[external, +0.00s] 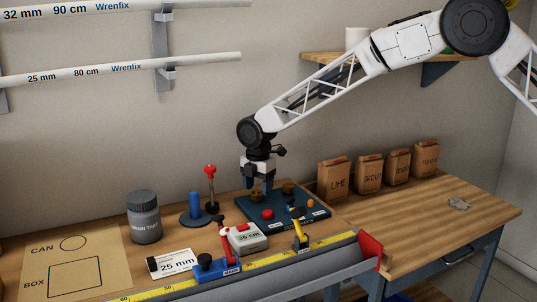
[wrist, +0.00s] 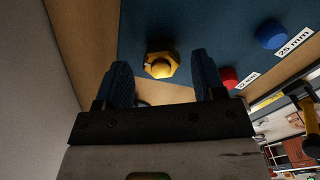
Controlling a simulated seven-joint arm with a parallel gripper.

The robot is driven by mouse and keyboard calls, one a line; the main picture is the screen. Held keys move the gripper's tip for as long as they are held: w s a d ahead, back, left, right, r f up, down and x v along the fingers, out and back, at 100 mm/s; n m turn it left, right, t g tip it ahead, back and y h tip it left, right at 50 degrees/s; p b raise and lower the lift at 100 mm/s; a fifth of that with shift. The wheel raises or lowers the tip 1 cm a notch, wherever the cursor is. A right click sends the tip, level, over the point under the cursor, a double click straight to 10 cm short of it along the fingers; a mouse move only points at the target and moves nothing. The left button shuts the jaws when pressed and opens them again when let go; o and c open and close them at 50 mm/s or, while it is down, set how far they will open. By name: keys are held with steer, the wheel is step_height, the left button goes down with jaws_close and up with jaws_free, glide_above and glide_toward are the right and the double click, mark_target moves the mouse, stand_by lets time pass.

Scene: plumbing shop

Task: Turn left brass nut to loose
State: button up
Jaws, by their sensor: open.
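A dark blue board (external: 290,217) lies on the bench with two brass nuts on it. The left brass nut (external: 252,198) is partly hidden by my gripper, and the right brass nut (external: 288,188) stands just to the right of it. My gripper (external: 260,187) points down, low over the board's back left part. In the wrist view a yellow hexagonal brass nut (wrist: 160,65) appears between the two open blue fingertips (wrist: 161,75), a little beyond them. It looks like the left one. I see no clear contact, and nothing is held.
A red knob (wrist: 228,78) and a blue knob (wrist: 270,33) with size labels are on the board. A blue post (external: 194,207) and a red-topped lever (external: 211,187) stand left of my gripper. A grey box (external: 246,238) sits in front. Paper bags (external: 334,180) stand at the right.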

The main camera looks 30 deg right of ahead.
mark_target(259, 192)
steer(key=shift+r, duration=2.95)
